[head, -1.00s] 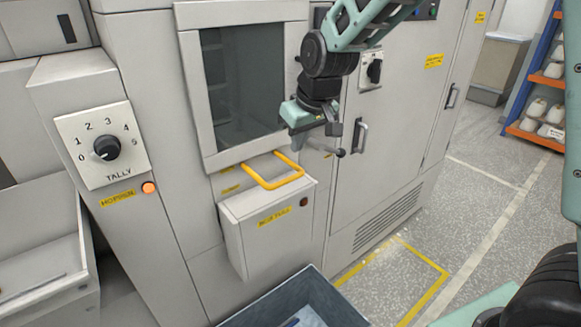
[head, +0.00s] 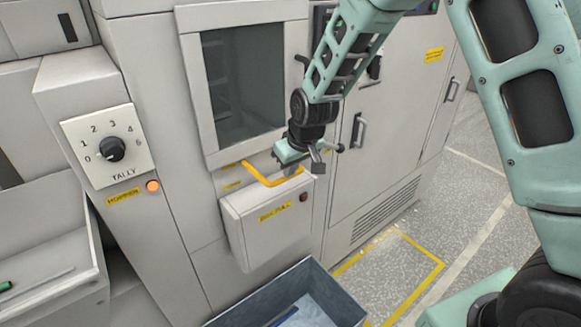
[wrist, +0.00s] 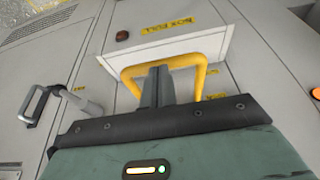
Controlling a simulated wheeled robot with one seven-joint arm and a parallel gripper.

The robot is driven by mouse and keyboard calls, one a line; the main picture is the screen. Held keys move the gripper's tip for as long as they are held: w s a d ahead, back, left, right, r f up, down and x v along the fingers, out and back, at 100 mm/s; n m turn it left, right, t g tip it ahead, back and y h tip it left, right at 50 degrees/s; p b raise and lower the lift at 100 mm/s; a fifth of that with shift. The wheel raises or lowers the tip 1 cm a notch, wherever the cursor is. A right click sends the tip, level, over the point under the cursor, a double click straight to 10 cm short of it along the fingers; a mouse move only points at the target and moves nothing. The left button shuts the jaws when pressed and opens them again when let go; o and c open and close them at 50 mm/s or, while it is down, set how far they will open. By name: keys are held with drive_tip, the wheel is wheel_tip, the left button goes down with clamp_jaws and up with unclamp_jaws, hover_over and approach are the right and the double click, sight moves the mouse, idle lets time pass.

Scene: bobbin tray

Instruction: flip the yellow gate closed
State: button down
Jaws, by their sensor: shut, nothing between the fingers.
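The yellow gate (head: 257,174) is a U-shaped bar that juts out over the top of the grey box below the dark window. In the wrist view the yellow gate (wrist: 200,70) spans the box's top, behind my fingers. My gripper (head: 291,172) is at the gate's right part in the head view and hides some of it. In the wrist view my gripper (wrist: 157,84) is shut and empty, its fingers overlapping the bar's crosspiece. I cannot tell whether they touch it.
The grey box (head: 265,226) with a "BOX FULL" label hangs under the gate. A grey lever (head: 338,147) sticks out close to the right of my gripper. A cabinet handle (head: 357,131) is farther right. A blue-grey bin (head: 335,290) stands below; a tally dial (head: 112,149) is at left.

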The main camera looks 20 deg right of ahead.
wheel_tip(320, 180, down, 6)
drive_tip(key=b, duration=0.5)
drive_tip(key=shift+s+f, duration=0.1)
